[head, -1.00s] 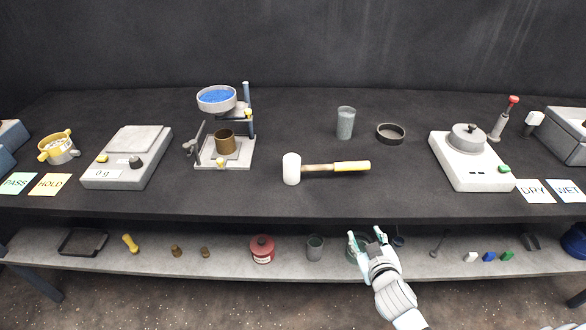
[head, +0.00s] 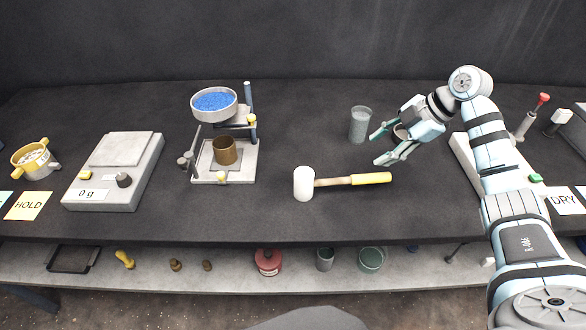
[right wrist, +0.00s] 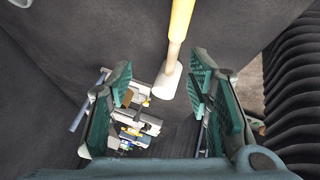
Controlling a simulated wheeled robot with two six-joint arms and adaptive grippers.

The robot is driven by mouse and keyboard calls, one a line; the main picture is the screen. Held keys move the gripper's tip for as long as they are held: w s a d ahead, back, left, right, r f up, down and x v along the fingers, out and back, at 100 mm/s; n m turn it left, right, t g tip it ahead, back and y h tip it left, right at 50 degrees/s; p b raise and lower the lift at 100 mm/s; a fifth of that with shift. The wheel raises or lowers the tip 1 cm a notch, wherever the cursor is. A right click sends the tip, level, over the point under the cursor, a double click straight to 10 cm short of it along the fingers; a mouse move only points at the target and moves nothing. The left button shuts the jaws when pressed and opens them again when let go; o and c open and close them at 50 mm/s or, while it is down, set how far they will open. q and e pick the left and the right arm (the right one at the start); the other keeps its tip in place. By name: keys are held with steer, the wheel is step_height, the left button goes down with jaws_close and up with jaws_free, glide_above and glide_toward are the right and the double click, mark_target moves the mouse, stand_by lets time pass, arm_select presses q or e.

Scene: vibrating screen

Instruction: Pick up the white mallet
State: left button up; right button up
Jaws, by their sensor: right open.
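The white mallet lies on the dark table in the head view, its white head (head: 304,184) at the left and its wooden handle with a yellow grip (head: 371,179) pointing right. My right gripper (head: 378,148) is open and empty, above and behind the yellow grip end, with its fingers pointing left. In the right wrist view the white head (right wrist: 167,80) and yellow grip (right wrist: 181,20) show beyond and between the open fingers (right wrist: 157,110). The mallet is apart from the fingers. My left gripper is not in view.
A grey cup (head: 360,125) stands close behind my right gripper. A stand with a blue-filled bowl (head: 214,104) and a brown cup (head: 224,151) is left of the mallet. A scale (head: 115,172) is farther left. The table in front of the mallet is clear.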

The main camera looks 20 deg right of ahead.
mark_target(364, 176)
steer(key=d, duration=0.1)
steer(key=f+m, duration=0.1)
steer(key=d+g+h, duration=0.1)
steer(key=shift+s+d+f, duration=0.3)
steer(key=shift+d+f, duration=0.05)
steer(key=shift+f, duration=0.05)
steer(key=a+f, duration=0.1)
steer(key=f, duration=0.1)
steer(key=a+f, duration=0.2)
steer(key=f, duration=0.1)
steer(key=shift+w+a+f+b, duration=0.2)
steer(key=shift+w+f+b, duration=0.15)
steer(key=x, duration=0.5)
steer(key=shift+w+a+f, duration=0.1)
steer(key=shift+a+f, duration=0.05)
steer(key=shift+f, duration=0.1)
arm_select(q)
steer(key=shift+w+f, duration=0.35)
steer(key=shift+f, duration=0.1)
arm_select(e)
steer(key=shift+r, duration=0.1)
jaws_close()
